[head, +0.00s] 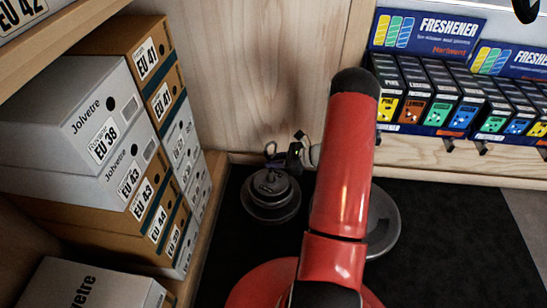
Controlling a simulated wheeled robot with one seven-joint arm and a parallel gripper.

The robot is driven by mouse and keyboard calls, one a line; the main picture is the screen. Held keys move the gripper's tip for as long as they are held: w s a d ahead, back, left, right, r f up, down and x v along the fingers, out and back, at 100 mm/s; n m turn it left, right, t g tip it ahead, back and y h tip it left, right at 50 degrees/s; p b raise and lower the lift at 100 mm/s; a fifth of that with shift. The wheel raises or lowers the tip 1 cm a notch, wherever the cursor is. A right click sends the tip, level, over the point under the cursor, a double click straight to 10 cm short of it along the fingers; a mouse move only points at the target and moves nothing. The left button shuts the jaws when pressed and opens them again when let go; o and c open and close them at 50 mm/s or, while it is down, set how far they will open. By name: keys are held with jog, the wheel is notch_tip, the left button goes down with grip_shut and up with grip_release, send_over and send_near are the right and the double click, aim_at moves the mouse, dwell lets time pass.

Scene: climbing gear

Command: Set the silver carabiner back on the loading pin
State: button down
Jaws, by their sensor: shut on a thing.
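The loading pin (269,179) stands upright on the dark floor mat, with round dark grey weight plates (272,205) stacked at its base. My gripper (293,155) is just right of and above the pin's top, reaching in from the right. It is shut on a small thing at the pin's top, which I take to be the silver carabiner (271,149). A thin loop shows there, small and partly hidden by the fingers. I cannot tell whether it touches or hooks the pin.
A grey disc (384,222) lies partly behind my red arm. Shoe boxes (100,115) fill the shelf at left. Freshener boxes (430,95) line a wooden shelf at right. A wooden panel (240,75) stands behind the pin. The dark mat (450,240) is clear at right.

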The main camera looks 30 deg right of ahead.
jog(key=shift+f+b, duration=0.45)
jog(key=shift+f, duration=0.7)
jog(key=shift+f+b, duration=0.65)
jog(key=shift+b, duration=0.05)
dwell(0.7)
jog(key=c, duration=1.5)
grip_release()
jog(key=shift+c, duration=0.2)
